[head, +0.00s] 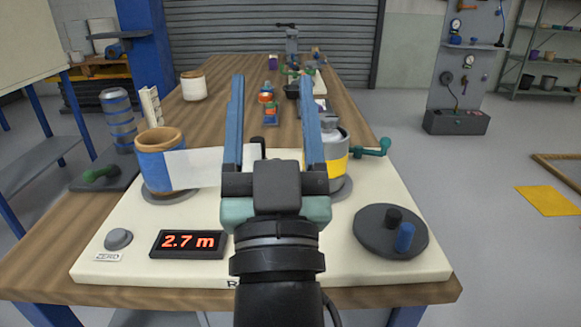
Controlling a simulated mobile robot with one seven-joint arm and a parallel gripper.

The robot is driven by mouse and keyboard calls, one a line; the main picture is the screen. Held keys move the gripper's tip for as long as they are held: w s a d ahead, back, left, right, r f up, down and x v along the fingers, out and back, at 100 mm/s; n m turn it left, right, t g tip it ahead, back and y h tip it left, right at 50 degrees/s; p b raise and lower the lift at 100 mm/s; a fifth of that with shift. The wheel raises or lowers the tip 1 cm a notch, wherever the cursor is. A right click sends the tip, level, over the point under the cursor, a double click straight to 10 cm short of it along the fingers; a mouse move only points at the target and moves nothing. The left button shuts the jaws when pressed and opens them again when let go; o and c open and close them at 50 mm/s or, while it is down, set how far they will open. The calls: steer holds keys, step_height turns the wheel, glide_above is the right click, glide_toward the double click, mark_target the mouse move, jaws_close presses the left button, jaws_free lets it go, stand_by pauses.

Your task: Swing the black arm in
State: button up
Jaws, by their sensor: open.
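My gripper (272,85) is open, its two blue fingers pointing away over the cream board (130,262). Nothing shows gripped between them. A small black upright piece (259,143) shows between the fingers beside the white strip; it may be part of the black arm, but my gripper hides what is below. The white strip (195,168) runs from a blue-wrapped roll (155,175) on the left toward my gripper. A silver and yellow roller (340,166) stands right of the fingers, partly hidden by the right one.
A dark round plate (380,243) with a black peg and a blue peg (404,237) is at front right. The display (188,244) reads 2.7 m, beside a grey knob (118,238). Several objects stand farther along the bench.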

step_height(320, 180, down, 11)
steer(key=w+g+p, duration=0.1)
steer(key=g+p, duration=0.3)
steer(key=p, duration=0.6)
steer(key=s+d+f+m+g+p, duration=0.1)
steer(key=s+f+m+g+p, duration=0.15)
steer(key=s+f+p, duration=0.65)
steer(key=shift+n, duration=0.35)
steer(key=w+b, duration=0.1)
steer(key=w, duration=0.3)
steer(key=w+f+b, duration=0.1)
steer(key=w, duration=0.4)
steer(key=w+b, duration=0.1)
steer(key=w, duration=0.4)
steer(key=shift+f, duration=0.25)
jaws_close()
